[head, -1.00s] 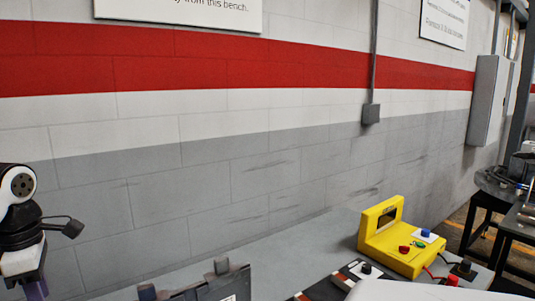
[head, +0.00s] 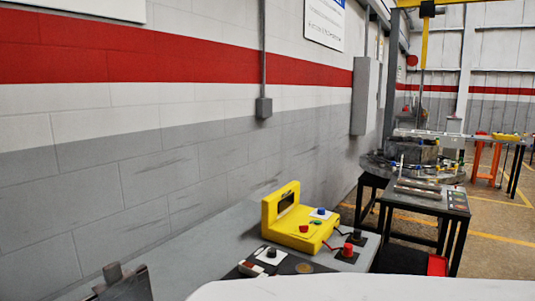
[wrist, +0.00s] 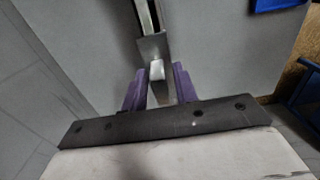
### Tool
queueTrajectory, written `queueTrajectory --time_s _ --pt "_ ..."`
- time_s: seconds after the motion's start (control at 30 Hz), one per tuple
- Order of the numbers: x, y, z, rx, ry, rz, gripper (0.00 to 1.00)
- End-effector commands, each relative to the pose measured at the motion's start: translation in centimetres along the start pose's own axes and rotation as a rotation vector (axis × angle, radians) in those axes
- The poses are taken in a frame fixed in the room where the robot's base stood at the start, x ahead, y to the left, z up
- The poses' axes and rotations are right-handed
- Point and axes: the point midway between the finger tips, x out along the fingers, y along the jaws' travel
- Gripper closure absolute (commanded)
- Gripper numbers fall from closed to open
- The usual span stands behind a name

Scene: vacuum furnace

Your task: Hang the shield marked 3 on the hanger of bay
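My gripper (wrist: 159,82) shows only in the wrist view, its purple fingers apart. A small white rounded piece (wrist: 157,70) lies in line with the gap, with a grey block (wrist: 152,46) beyond it; I cannot tell whether the fingers touch it. A dark upright plate (head: 127,287) with a grey tab on top is cut off at the lower left of the head view. I cannot tell whether it is a shield. No mark 3 is readable, and I cannot pick out the hanger or its bay.
The grey bench (head: 215,248) runs along the wall and holds a yellow control box (head: 300,222) with coloured buttons. Beyond it are a dark table (head: 428,197) and a round grey structure (head: 408,165). Yellow-lined open floor (head: 500,240) lies at the right.

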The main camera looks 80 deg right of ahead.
Motion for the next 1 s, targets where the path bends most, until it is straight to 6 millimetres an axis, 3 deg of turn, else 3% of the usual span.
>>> queueTrajectory --time_s 0.03,0.17,1.0 --pt "0.0 0.0 0.0 0.0 0.0 0.0 0.84" --pt "0.0 0.0 0.0 0.0 0.0 -0.001 1.0" --pt "-2.5 -0.2 0.0 0.0 -0.001 0.001 1.0"
